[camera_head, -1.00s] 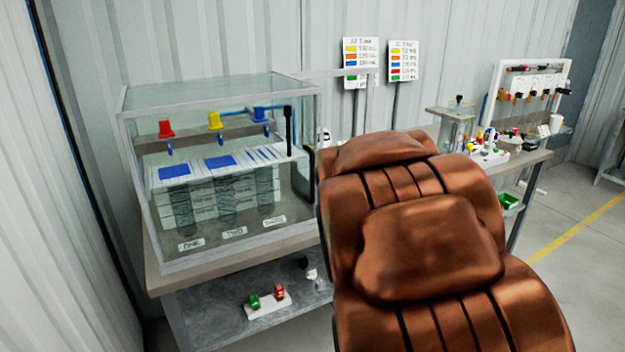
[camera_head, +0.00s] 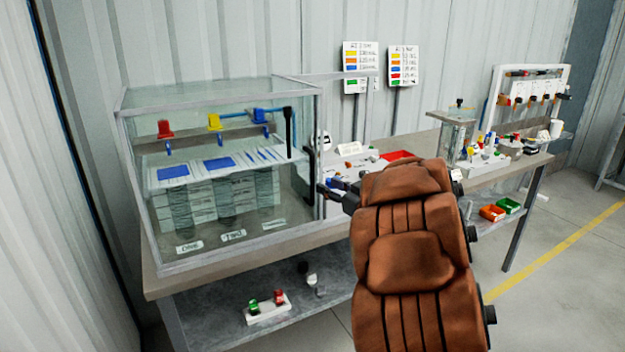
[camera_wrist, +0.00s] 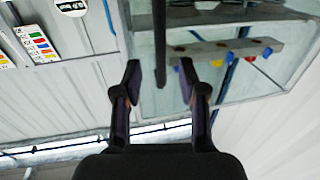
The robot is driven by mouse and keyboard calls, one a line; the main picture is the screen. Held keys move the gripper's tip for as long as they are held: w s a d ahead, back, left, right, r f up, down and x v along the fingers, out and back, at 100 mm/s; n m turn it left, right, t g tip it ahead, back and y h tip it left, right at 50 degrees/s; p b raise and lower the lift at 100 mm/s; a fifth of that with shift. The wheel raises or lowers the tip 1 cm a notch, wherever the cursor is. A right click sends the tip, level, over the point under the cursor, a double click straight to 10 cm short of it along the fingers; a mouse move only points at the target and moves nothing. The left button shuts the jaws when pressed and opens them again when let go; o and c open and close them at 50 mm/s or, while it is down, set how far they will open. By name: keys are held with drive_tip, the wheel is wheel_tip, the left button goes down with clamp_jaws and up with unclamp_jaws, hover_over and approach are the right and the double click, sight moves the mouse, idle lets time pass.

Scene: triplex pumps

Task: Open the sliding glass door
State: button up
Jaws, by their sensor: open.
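The glass case (camera_head: 225,255) stands on a bench at the left, with a pale frame and clear walls. A black upright handle (camera_head: 309,175) is at its right side; a black bar in the wrist view (camera_wrist: 160,40) looks like this handle. A clear framed panel (camera_head: 340,76) reaches past the case's right back corner; I cannot tell how far the door is open. My gripper (camera_head: 328,188) is just right of the case. In the wrist view my gripper (camera_wrist: 160,75) is open, with the bar's end seen between its fingers. Contact cannot be told.
Inside the case are a red (camera_head: 165,129), a yellow (camera_head: 214,122) and a blue valve (camera_head: 260,115) on a beam. A bench (camera_head: 535,160) with small parts and bins runs to the right. Two colour charts (camera_head: 361,67) stand behind. Floor is free at the right.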

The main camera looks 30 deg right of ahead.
sight(314, 178)
drive_tip(key=shift+w+a+p, duration=0.25)
drive_tip(key=shift+w, duration=1.65)
drive_tip(key=shift+w+a+p, duration=0.2)
drive_tip(key=shift+w+p, duration=0.05)
drive_tip(key=shift+w, duration=1.65)
clamp_jaws()
